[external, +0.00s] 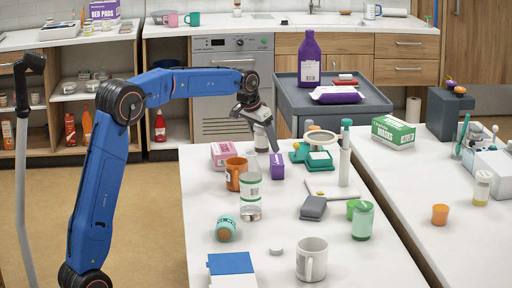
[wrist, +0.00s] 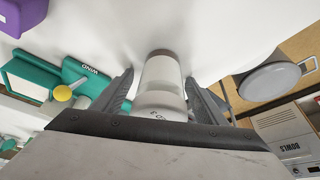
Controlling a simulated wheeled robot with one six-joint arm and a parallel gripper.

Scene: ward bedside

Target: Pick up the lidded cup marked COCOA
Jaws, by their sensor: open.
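A pale, upright cylindrical cup (external: 261,137) stands near the far left edge of the white table, under my gripper (external: 262,128). In the wrist view the cup (wrist: 160,85) sits between the two fingers of my gripper (wrist: 161,76), with a visible gap on the finger sides. Its dark lettering is partly cut off, and I cannot read the whole word. My gripper is open around it. A teal cup-like container (external: 226,229) with a partly readable label lies on its side nearer the front.
Close by are a pink box (external: 224,153), an orange mug (external: 236,173), a purple box (external: 277,167) and a green device (external: 318,158). A clear bottle (external: 250,198) stands nearer. A grey round object (wrist: 268,82) lies right in the wrist view.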

